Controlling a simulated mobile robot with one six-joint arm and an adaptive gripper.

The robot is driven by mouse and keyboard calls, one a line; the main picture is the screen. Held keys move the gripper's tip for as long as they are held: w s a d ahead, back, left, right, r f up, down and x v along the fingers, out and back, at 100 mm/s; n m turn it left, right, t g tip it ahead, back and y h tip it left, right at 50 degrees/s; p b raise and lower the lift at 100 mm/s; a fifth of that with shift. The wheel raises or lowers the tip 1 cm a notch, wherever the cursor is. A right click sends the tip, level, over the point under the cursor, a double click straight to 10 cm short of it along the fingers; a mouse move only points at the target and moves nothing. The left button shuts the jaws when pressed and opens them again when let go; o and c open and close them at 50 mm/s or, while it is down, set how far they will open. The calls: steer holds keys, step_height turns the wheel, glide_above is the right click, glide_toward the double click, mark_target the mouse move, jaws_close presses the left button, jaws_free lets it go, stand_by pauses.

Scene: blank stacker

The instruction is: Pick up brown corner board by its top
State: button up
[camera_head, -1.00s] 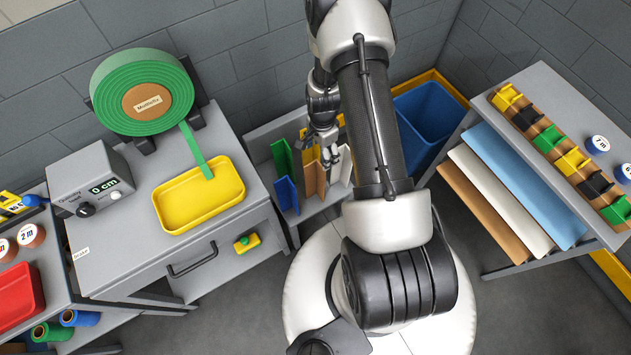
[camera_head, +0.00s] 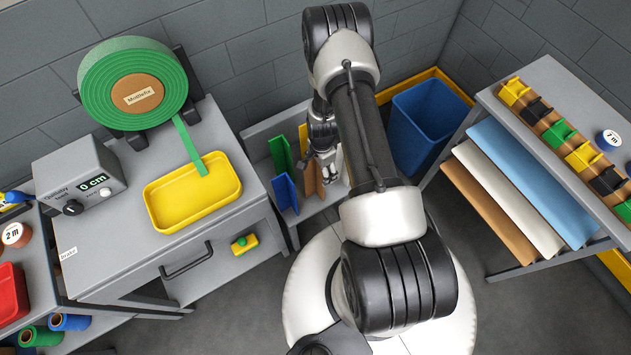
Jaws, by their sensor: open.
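The brown corner board (camera_head: 309,181) stands upright on the low grey shelf in the middle of the view, between a blue corner board (camera_head: 286,192) on its left and my gripper on its right. My gripper (camera_head: 327,176) points down beside and partly over the brown board, near its upper part. It is open. Its fingertips are small and overlap the boards, so I cannot tell whether they stand around the brown board's top or touch it. Part of the brown board is hidden behind the gripper.
A green board (camera_head: 279,154) and a yellow board (camera_head: 303,138) stand close by on the shelf. A blue bin (camera_head: 428,125) is to the right. A bench with a yellow tray (camera_head: 193,193) and green tape roll (camera_head: 133,90) is left. A rack of sheets (camera_head: 533,178) is right.

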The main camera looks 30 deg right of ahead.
steer(key=shift+c, duration=0.5)
jaws_close()
stand_by(0.4)
